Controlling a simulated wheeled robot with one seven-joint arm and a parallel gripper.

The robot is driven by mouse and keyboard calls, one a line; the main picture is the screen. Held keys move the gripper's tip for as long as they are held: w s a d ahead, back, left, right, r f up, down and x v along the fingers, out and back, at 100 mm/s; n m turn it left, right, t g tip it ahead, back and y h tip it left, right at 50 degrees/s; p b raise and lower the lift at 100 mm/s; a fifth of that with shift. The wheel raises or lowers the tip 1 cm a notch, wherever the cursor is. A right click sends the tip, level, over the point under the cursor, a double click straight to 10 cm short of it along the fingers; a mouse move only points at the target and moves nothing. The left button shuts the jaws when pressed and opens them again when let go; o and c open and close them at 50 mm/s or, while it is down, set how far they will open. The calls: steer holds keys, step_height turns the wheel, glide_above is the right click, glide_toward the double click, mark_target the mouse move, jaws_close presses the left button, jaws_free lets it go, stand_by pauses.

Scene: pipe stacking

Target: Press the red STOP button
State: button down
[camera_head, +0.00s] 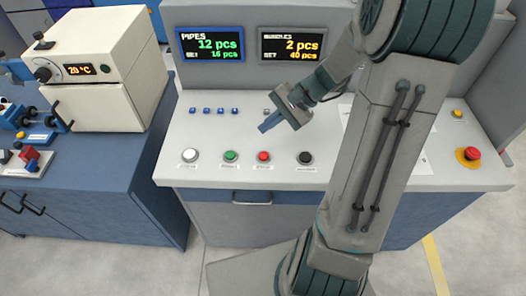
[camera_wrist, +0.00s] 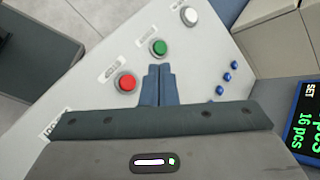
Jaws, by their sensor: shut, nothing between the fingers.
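The red button (camera_head: 263,157) is in the front row of the control panel (camera_head: 205,137), between a green button (camera_head: 231,156) and a black button (camera_head: 305,158). A white button (camera_head: 190,155) is at the row's left end. My gripper (camera_head: 264,128) has its blue fingers shut and empty above the panel, behind the red button and apart from it. In the wrist view the red button (camera_wrist: 126,83) is left of my closed fingertips (camera_wrist: 159,68), with the green button (camera_wrist: 158,47) just beyond the tips.
A large red button on a yellow base (camera_head: 468,155) sits at the panel's right. Several small blue buttons (camera_head: 221,111) and two displays (camera_head: 212,44) stand behind. A white oven-like box (camera_head: 100,70) is on the left bench. My arm hides part of the panel's right half.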

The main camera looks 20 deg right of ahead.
steer(key=shift+f, duration=0.1)
step_height(320, 180, down, 9)
steer(key=b, duration=0.7)
stand_by(2.0)
steer(key=shift+f, duration=0.25)
steer(key=shift+f+b, duration=0.4)
steer(key=shift+b, duration=0.2)
stand_by(0.4)
steer(key=shift+r, duration=0.1)
steer(key=shift+r+p, duration=0.65)
steer(key=shift+r, duration=0.1)
steer(key=shift+r+p, duration=1.9)
steer(key=shift+r, duration=0.6)
